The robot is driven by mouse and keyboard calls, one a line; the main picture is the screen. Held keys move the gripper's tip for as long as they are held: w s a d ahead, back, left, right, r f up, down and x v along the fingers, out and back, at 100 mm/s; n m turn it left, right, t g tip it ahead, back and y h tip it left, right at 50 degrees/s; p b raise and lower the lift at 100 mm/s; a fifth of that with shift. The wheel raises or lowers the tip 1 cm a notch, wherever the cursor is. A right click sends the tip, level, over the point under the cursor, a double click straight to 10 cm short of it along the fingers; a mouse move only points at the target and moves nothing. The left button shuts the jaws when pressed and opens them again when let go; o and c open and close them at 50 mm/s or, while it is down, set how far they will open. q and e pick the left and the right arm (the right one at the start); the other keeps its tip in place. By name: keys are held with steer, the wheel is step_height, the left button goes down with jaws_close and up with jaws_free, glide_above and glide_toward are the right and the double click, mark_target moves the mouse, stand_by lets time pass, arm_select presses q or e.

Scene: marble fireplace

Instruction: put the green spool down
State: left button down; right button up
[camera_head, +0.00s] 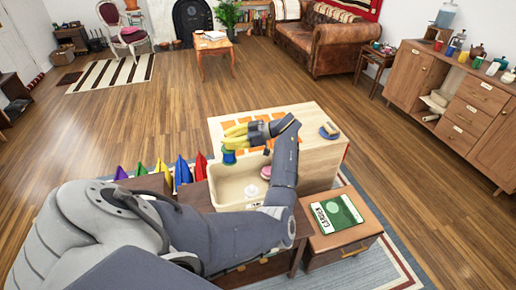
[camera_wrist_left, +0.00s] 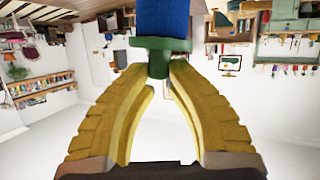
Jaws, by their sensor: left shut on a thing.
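The green spool (camera_head: 229,158) has green ends and a blue wound middle. My left gripper (camera_head: 229,141) has yellow fingers, and they are shut on the spool. In the head view the spool hangs at the fingertips beside and above the back left corner of a cream bin (camera_head: 228,202); I cannot tell its exact height. In the left wrist view the two yellow fingers (camera_wrist_left: 160,68) close on the green end (camera_wrist_left: 160,45) of the spool, with its blue part at the top edge of the picture. My right gripper is not in view.
The bin holds a pink round thing (camera_head: 266,172) and a small white thing (camera_head: 252,189). A wooden table (camera_head: 318,160) stands behind it, with an orange-patterned mat and a small blue-and-tan block (camera_head: 329,131). Coloured cones (camera_head: 184,172) stand left. A green booklet (camera_head: 336,214) lies on a low stand at right.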

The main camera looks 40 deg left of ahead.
arm_select(q)
steer(key=shift+d+r+n, duration=0.1)
steer(key=shift+r+n, duration=0.2)
steer(key=shift+s+r+n, duration=0.1)
steer(key=shift+r+n, duration=0.05)
steer(key=shift+n, duration=0.25)
step_height(320, 180, down, 20)
steer(key=shift+r, duration=0.2)
steer(key=shift+f, duration=0.6)
steer(key=c, duration=1.3)
jaws_free()
steer(key=shift+c, duration=0.2)
steer(key=r+v, duration=0.1)
steer(key=v, duration=1.1)
